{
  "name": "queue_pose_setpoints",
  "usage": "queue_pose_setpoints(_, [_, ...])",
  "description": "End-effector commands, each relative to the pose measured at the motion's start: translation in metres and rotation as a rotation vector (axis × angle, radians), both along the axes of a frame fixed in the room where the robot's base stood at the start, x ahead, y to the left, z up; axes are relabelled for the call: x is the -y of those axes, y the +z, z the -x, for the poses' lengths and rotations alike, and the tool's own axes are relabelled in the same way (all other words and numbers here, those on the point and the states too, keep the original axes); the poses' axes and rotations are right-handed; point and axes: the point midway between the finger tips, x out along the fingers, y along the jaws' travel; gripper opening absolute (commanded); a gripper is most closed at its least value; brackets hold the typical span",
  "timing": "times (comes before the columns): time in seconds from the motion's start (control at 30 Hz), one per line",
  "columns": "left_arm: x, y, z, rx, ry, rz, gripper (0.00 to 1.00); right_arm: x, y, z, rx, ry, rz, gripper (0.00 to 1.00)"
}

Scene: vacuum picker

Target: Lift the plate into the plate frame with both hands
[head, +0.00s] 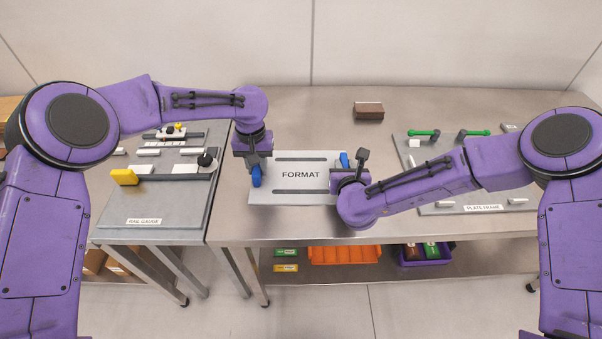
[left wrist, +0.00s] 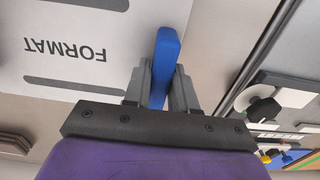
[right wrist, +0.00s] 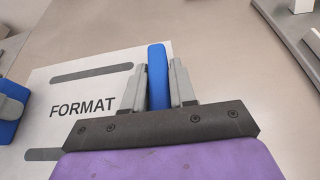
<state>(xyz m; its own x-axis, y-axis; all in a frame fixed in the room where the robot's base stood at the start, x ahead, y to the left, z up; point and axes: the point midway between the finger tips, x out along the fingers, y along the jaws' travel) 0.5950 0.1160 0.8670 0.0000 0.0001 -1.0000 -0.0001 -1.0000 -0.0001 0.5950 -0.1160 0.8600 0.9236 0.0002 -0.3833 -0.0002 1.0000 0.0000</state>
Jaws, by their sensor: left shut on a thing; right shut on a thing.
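The plate (head: 300,190) is a light grey panel marked FORMAT with two dark slots and a blue handle at each side. It is over the middle of the steel table; I cannot tell whether it touches the top. My left gripper (head: 256,172) is shut on the left blue handle (left wrist: 163,62). My right gripper (right wrist: 158,85) is shut on the right blue handle (right wrist: 157,62). The plate frame (head: 440,208) is a grey board at the right of the table, with green-handled clamps (head: 474,134) at its back and small blocks; my right arm hides part of it.
A brown block (head: 368,111) lies behind the plate. A rail gauge board (head: 125,215) stands on the left table. Below are an orange bin (head: 345,254) and a purple bin (head: 428,256).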

Motion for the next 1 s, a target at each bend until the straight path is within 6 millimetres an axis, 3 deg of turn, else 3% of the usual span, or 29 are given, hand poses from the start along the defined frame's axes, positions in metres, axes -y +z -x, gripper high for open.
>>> queue_pose_setpoints(0.57, [0.0,0.006,-0.001,0.004,0.002,0.001,0.0,0.0,0.007,-0.001,0.004,0.0,-0.001,0.0])
queue_pose_setpoints(1.0, [0.0,0.052,-0.001,0.002,0.001,0.0,0.0,0.0,0.053,-0.001,0.003,0.0,-0.001,0.0])
